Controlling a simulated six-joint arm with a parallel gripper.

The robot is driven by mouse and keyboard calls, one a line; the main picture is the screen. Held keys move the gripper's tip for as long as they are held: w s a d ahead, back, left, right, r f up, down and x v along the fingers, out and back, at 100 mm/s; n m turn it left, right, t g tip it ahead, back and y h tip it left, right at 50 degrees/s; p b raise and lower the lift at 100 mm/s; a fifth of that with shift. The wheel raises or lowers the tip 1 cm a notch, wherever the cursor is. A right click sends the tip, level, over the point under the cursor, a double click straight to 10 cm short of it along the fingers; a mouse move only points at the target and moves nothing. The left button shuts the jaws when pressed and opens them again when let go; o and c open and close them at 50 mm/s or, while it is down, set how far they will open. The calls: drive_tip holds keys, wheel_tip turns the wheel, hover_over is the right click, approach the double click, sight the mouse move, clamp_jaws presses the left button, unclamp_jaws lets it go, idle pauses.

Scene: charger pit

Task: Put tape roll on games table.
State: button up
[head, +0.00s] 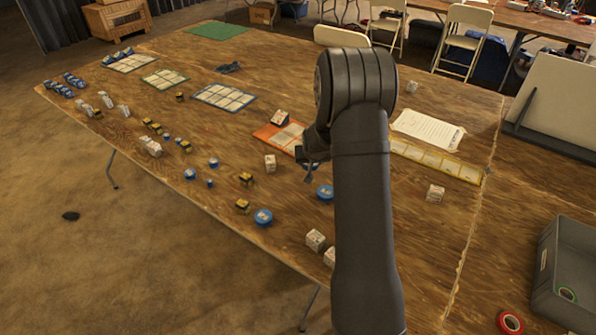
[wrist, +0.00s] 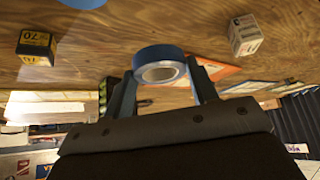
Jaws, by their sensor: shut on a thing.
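My gripper (wrist: 161,72) is shut on a blue tape roll (wrist: 158,55); one finger stands on each side of it in the wrist view. The roll's pale core faces the wrist camera. In the head view the arm hides the roll and most of the gripper; a dark part of the gripper (head: 311,170) shows at the arm's left. It is over the large wooden table (head: 235,125), which carries cards, cubes and blue discs. I cannot tell the roll's height above the wood.
White cubes (head: 315,240), blue discs (head: 264,217) and yellow-black blocks (head: 242,205) crowd the front edge. An orange mat (head: 268,132) lies near the gripper.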

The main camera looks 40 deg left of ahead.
hover_over(296, 175)
drive_tip(key=s+d, duration=0.1)
drive_tip(key=s, duration=0.1)
drive_tip(key=f, duration=0.3)
drive_tip(key=shift+w+d+f, duration=0.1)
drive_tip(key=shift+w+d, duration=0.05)
drive_tip(key=shift+w, duration=0.05)
drive_tip(key=shift+f, duration=2.05)
drive_tip(key=shift+f, duration=0.2)
drive_tip(key=o, duration=1)
drive_tip(key=shift+c, duration=0.2)
drive_tip(key=shift+r, duration=0.1)
